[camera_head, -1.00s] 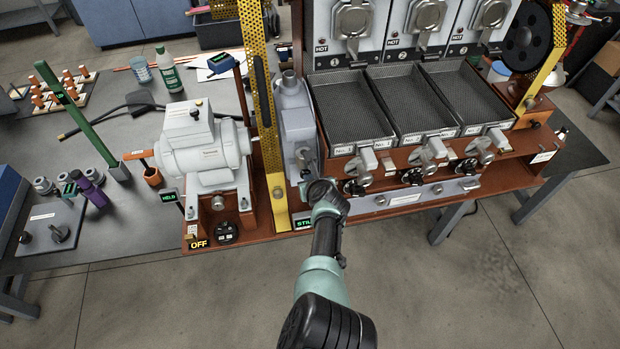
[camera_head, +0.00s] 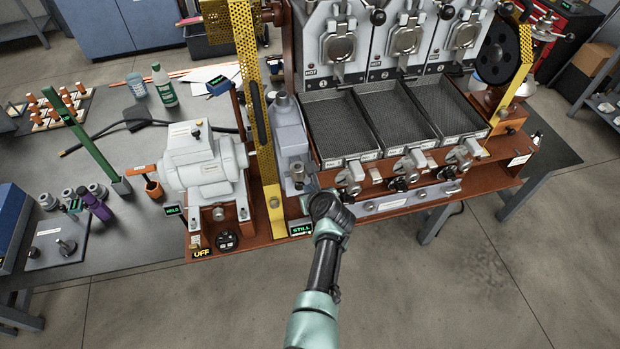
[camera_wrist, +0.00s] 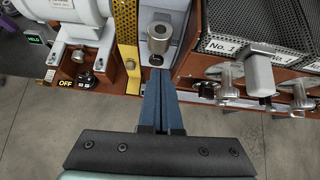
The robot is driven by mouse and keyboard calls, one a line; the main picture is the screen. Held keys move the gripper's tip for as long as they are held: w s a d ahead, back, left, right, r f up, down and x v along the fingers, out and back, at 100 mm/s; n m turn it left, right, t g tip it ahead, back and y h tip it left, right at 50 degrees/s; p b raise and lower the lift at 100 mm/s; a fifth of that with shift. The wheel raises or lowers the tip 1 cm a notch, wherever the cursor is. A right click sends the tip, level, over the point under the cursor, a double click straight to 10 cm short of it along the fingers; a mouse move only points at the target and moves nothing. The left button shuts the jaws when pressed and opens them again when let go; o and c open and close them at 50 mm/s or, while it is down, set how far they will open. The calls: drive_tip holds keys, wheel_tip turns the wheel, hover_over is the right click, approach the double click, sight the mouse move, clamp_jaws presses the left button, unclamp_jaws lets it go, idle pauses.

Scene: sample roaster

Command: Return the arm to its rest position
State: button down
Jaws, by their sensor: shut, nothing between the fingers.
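My arm reaches up from the bottom of the head view, its wrist (camera_head: 328,215) in front of the roaster's lower front edge. The fingers are hidden behind the wrist there. In the wrist view my gripper (camera_wrist: 160,78) shows its two dark blue fingers pressed together with nothing between them. The fingertips point toward a grey metal cylinder (camera_wrist: 160,38) beside the yellow perforated guard. I cannot tell how close they are to it.
The roaster's sample trays (camera_head: 343,158) and knobs lie right of my wrist. The yellow guard (camera_head: 262,120) and the white motor (camera_head: 203,165) with its OFF sign are left. The workbench (camera_head: 110,235) holds several small items. Floor (camera_head: 440,290) is open in front.

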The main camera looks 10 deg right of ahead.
drive_tip(key=w+d+r+n+t+h+b, duration=0.1)
drive_tip(key=w+r+n+t+h+b, duration=0.2)
drive_tip(key=r+n, duration=0.9)
drive_tip(key=d+r+n+t+b, duration=0.1)
drive_tip(key=r+n+t+b, duration=0.3)
drive_tip(key=r, duration=1.7)
drive_tip(key=s+a+r+n+t+y+b, duration=0.1)
drive_tip(key=s+a+r+n+t, duration=0.2)
drive_tip(key=s+r+n, duration=0.3)
drive_tip(key=s+a+r+n+t+y+b, duration=0.1)
drive_tip(key=s+a+r+n+t, duration=0.3)
drive_tip(key=s+r, duration=0.7)
drive_tip(key=s+a+r+n+t+b, duration=0.3)
drive_tip(key=s+a+r+n, duration=0.4)
drive_tip(key=s+r+n, duration=0.2)
drive_tip(key=shift+a+y, duration=0.2)
drive_tip(key=shift+y, duration=0.2)
drive_tip(key=shift+s, duration=0.1)
